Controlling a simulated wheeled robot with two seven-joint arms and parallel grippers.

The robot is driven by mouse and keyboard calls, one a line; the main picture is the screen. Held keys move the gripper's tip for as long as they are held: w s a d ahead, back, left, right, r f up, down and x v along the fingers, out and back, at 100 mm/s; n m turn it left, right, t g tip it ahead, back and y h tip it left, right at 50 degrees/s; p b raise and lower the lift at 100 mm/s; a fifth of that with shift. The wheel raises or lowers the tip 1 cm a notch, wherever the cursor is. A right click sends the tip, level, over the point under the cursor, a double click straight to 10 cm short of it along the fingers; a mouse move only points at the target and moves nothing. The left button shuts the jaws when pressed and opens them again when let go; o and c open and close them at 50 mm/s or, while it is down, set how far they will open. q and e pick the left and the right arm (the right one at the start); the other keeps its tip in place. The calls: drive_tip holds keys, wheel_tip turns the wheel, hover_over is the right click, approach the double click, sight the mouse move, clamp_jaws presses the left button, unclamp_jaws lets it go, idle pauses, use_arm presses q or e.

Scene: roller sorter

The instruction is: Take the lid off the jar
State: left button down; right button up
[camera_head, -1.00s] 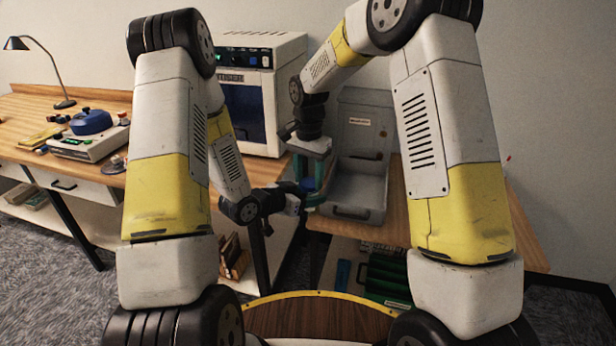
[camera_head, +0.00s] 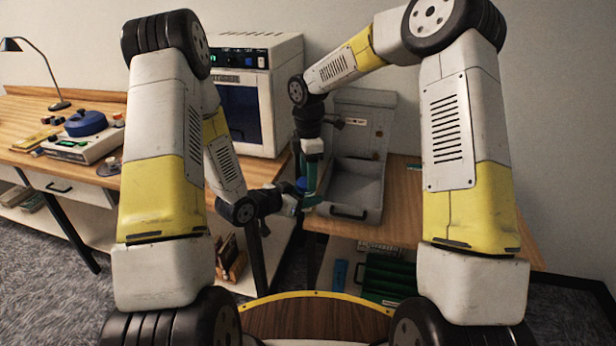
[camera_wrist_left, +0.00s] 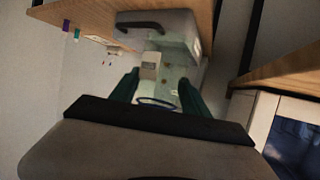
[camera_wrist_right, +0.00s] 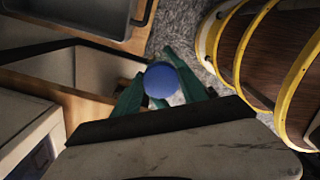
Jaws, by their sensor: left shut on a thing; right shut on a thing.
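The jar's round blue lid (camera_wrist_right: 161,79) shows from above between the green fingers of my right gripper (camera_wrist_right: 158,88) in the right wrist view, and as a small blue patch (camera_head: 301,185) in the head view. My right gripper (camera_head: 308,180) points down and is shut on the lid. My left gripper (camera_head: 294,201) comes in level from the left, just below, shut on the jar (camera_wrist_left: 157,103). In the left wrist view, the jar's clear, blue-edged part shows between the green fingers. The jar is mostly hidden, and I cannot tell whether lid and jar still touch.
A grey open-fronted bin (camera_head: 352,190) stands just right of the grippers on the wooden table. A white oven-like machine (camera_head: 255,90) stands behind. A blue pot (camera_head: 86,122) sits on a device on the left bench. Green trays (camera_head: 388,277) lie below the table.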

drive_tip(key=n, duration=0.5)
drive_tip(key=shift+w+n, duration=0.15)
drive_tip(key=shift+n, duration=0.15)
drive_tip(key=shift+r, duration=0.2)
drive_tip(key=shift+a+r, duration=0.1)
drive_tip(key=shift+r, duration=0.85)
drive_tip(key=shift+r, duration=0.1)
drive_tip(key=shift+r, duration=1.9)
